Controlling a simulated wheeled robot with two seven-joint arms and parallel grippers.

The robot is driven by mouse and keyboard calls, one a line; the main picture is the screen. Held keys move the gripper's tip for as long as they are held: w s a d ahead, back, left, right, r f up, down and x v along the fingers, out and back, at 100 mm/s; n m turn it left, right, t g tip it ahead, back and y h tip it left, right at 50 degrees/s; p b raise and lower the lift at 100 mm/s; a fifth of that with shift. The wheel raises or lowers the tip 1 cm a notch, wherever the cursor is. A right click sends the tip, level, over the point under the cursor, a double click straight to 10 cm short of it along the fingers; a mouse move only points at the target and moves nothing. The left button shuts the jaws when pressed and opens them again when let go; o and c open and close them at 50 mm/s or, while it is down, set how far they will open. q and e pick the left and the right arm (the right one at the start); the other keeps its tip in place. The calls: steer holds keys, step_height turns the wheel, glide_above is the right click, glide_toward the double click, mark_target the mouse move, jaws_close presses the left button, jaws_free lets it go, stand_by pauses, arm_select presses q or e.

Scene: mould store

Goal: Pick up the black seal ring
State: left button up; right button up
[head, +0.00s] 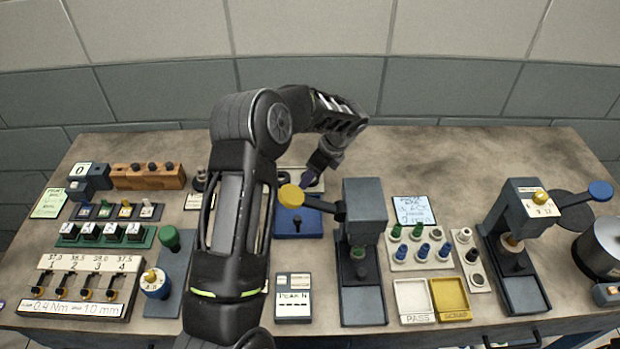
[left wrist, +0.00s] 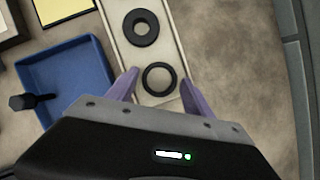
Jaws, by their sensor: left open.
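Two black rings lie on a narrow cream tray (left wrist: 112,12) in the left wrist view. One is a thick ring (left wrist: 141,27) with a small hole, at the far end. The other is a thinner ring (left wrist: 159,79) with a wide hole, nearer to me. I cannot tell from looks alone which is the seal ring. My left gripper (left wrist: 158,76) is open, its purple fingers on either side of the thinner ring, apart from it. My right gripper is not in view.
A blue tray (left wrist: 84,72) with a black knob stands beside the cream tray. In the head view, a dark press (head: 363,210) with a yellow-knobbed lever stands just right of my arm. Bare bench (head: 470,165) lies at the back right.

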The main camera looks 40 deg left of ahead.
arm_select(q)
steer(key=shift+c, duration=0.6)
steer(key=c, duration=1)
step_height(320, 180, up, 10)
stand_by(0.6)
steer(key=shift+r, duration=1.5)
steer(key=shift+a, duration=0.1)
